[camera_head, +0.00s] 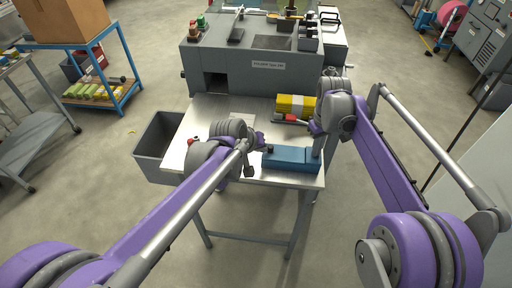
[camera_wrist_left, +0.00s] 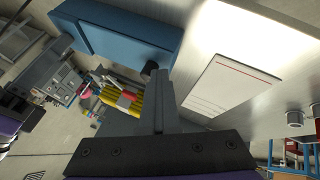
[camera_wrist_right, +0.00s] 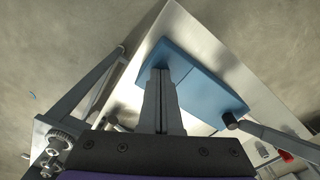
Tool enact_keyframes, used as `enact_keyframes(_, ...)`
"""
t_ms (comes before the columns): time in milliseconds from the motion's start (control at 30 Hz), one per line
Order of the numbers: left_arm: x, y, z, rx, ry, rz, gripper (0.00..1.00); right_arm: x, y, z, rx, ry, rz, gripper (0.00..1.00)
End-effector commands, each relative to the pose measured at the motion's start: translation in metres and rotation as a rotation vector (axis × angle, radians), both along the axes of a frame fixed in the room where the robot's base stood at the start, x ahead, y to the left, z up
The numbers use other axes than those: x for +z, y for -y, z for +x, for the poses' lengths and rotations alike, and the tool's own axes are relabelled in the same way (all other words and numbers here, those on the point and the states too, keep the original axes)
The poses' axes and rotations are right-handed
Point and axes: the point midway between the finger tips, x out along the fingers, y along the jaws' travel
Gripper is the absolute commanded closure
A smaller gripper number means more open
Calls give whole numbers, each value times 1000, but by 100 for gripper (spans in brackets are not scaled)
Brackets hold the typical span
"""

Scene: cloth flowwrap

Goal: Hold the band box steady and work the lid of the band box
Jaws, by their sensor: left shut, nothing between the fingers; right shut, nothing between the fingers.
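The band box is a closed blue box (camera_head: 290,158) at the front right of the metal table, with a seam across its top. A dark knob (camera_wrist_left: 150,69) sits at its left end. My left gripper (camera_head: 260,142) is shut and empty; its fingertips are close to the knob, and I cannot tell if they touch it. My right gripper (camera_head: 317,150) is shut and empty at the right end of the box. In the right wrist view its fingertips (camera_wrist_right: 160,72) overlap a corner of the blue box (camera_wrist_right: 205,80); contact is unclear.
A white card (camera_wrist_left: 232,82) lies on the table (camera_head: 207,115) left of the box. A yellow bundle (camera_head: 290,104) and a red item (camera_head: 290,118) lie behind it. A grey machine (camera_head: 250,70) stands at the back, a grey bin (camera_head: 158,150) at the left.

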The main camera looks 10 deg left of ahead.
Motion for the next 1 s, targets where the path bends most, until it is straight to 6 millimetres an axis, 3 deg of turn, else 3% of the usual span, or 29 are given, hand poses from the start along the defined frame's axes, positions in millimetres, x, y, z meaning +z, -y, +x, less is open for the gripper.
enact_keyframes(267,-1,0,-3,-4,-2,-9,100,-4,-5,-1,4,-4,9,100)
enact_keyframes(500,0,-41,-19,5,0,-4,100,-4,-4,-1,3,-5,8,100)
enact_keyframes(800,55,-60,-54,2,2,-3,100,-4,-4,-1,2,-4,7,100)
enact_keyframes(1000,75,-67,-67,2,1,-2,100,-4,-3,-1,2,-4,6,100)
